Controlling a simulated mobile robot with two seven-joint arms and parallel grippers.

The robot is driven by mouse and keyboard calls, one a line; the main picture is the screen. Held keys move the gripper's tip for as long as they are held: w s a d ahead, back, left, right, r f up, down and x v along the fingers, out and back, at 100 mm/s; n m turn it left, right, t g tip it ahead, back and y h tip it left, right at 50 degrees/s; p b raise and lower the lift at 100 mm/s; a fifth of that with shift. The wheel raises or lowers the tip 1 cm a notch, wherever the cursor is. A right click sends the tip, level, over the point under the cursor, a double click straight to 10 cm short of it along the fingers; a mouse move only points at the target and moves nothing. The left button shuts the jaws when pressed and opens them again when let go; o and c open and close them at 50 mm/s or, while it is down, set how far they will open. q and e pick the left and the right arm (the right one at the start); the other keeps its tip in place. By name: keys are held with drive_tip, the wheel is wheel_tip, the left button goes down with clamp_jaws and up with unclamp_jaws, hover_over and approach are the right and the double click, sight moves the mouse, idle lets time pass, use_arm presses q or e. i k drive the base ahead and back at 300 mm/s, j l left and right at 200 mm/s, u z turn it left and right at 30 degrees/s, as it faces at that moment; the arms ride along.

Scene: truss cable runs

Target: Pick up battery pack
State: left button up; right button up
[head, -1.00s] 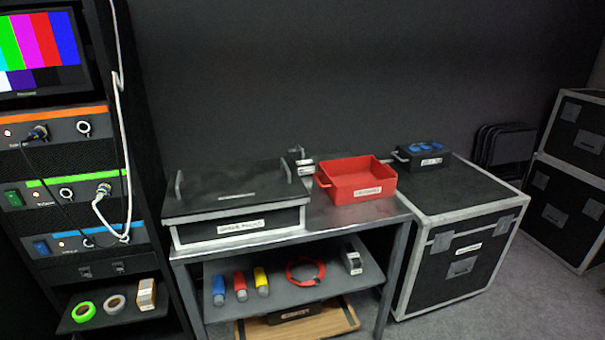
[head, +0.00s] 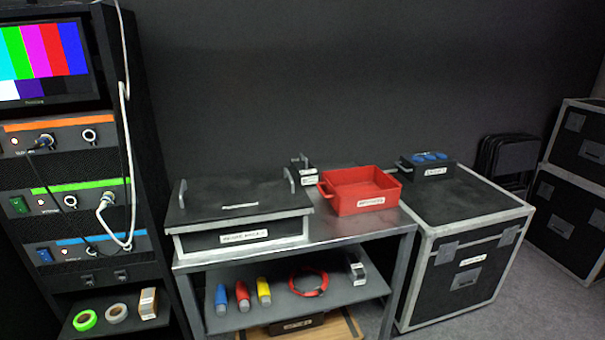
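No object is clearly readable as the battery pack. A small dark block with a white label (head: 357,271) lies at the right end of the shelf under the metal table. Another small black item with white labels (head: 305,172) stands at the back of the tabletop, left of the red bin (head: 362,192). A black box with blue round tops (head: 427,165) sits on the road case at right. The labels are too small to read. Neither of my grippers is in view.
A lidded black case (head: 240,215) fills the left of the metal table (head: 340,232). Its shelf also holds blue, red and yellow cylinders (head: 242,296) and a red cable ring (head: 307,281). An equipment rack (head: 75,190) stands left, a road case (head: 465,260) right.

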sight(308, 174)
drive_tip(key=u, duration=2.65)
drive_tip(key=l+z, duration=0.15)
drive_tip(key=z, duration=2.5)
drive_tip(key=u, duration=0.55)
drive_tip(key=i+l+u, duration=0.1)
drive_tip(key=l+u, duration=0.25)
drive_tip(key=i+l+u, duration=0.1)
drive_tip(key=l+u, duration=0.3)
